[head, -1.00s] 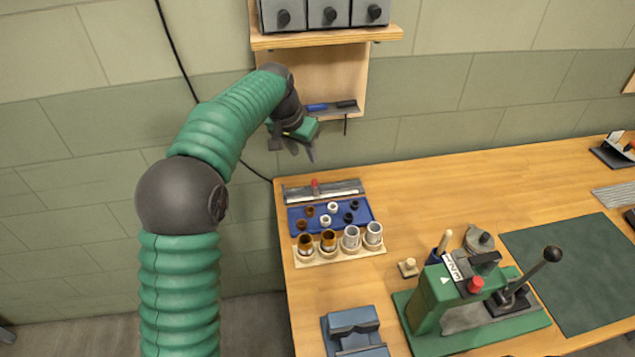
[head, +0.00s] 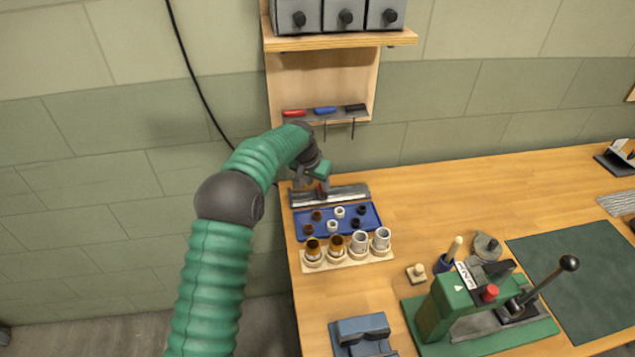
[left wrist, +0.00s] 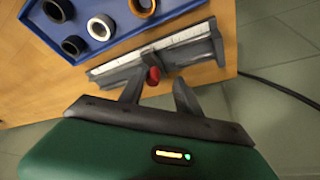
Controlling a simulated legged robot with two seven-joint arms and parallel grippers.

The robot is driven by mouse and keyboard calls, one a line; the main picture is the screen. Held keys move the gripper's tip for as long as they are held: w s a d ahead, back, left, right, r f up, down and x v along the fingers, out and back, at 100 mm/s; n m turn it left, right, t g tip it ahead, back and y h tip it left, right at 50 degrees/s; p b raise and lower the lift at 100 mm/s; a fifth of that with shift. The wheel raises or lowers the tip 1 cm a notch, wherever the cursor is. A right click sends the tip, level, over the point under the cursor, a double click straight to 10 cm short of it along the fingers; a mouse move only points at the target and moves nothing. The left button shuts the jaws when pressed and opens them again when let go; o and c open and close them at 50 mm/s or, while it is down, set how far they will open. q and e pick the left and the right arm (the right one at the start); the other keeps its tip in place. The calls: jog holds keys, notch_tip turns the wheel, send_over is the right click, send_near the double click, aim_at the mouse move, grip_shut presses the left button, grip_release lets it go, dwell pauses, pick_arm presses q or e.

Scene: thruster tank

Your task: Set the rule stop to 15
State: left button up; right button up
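The grey rule (head: 347,194) lies at the back left of the bench; it also shows in the left wrist view (left wrist: 185,49). Its stop has a red knob (left wrist: 153,76), left of the rule's near end in that view. My left gripper (left wrist: 160,92) is open, its two fingers pointing at the rule on either side of the knob's line. The knob appears just beyond the fingertips, not clamped. In the head view my left gripper (head: 312,186) is over the rule's left part and partly covers the stop. The scale's numbers are too small to read. My right gripper is not in view.
A blue tray (head: 375,232) with several rings and bushings sits right beside the rule. A wooden holder (head: 350,260) with several cups stands in front. A wall shelf (head: 340,40) hangs above. A green press (head: 450,305) stands to the right.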

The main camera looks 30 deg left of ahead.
pick_arm(q)
jog(key=shift+d+r, duration=0.2)
jog(key=shift+d, duration=0.3)
jog(key=shift+c, duration=0.7)
jog(key=shift+d, duration=0.25)
jog(key=shift+c, duration=1.3)
jog(key=shift+d, duration=0.1)
grip_shut()
jog(key=shift+s+a, duration=0.15)
jog(key=shift+a, duration=0.25)
jog(key=shift+d+r, duration=0.1)
